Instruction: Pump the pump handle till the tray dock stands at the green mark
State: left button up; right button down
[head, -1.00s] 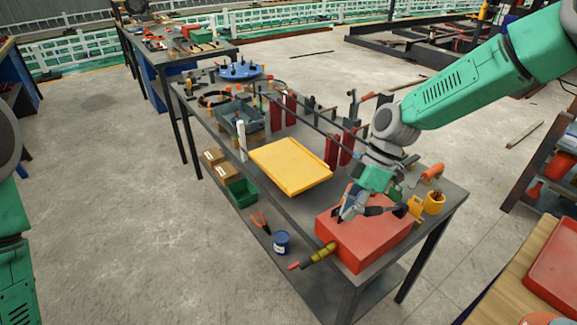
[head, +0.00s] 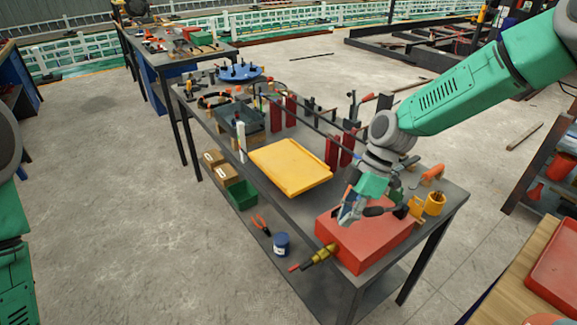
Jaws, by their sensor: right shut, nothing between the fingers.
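The red pump box (head: 365,246) sits at the near end of the long dark table, with a brass fitting (head: 325,252) on its left side. A dark pump handle (head: 382,211) shows over its top. My right gripper (head: 346,219) is just above the box, beside the handle's left end. Its fingers are shut with nothing between them; I cannot tell whether they touch the handle. The yellow tray (head: 290,166), seemingly the tray dock, lies level beyond the pump. A thin white post (head: 241,139) stands at its left; no green mark can be made out. My left gripper is out of view.
Red uprights (head: 332,153) and a long dark bar stand behind the tray. A yellow cup (head: 434,204) is right of the pump. A green bin (head: 241,194) and blue can (head: 281,243) are on the lower shelf. Open floor lies left.

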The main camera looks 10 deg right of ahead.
jog(key=shift+a+f, duration=0.3)
jog(key=shift+f, duration=0.3)
jog(key=shift+s+b, duration=0.1)
jog(key=shift+b, duration=0.2)
jog(key=shift+s+a+f, duration=0.1)
jog(key=shift+a+f, duration=0.2)
jog(key=shift+f, duration=0.3)
jog(key=shift+b, duration=0.3)
jog(key=shift+s+a+f+b, duration=0.1)
jog(key=shift+a+f+b, duration=0.2)
jog(key=shift+f, duration=0.3)
jog(key=shift+f, duration=0.1)
jog(key=shift+s+a+f+b, duration=0.15)
jog(key=shift+a+f+b, duration=0.2)
jog(key=shift+f, duration=0.2)
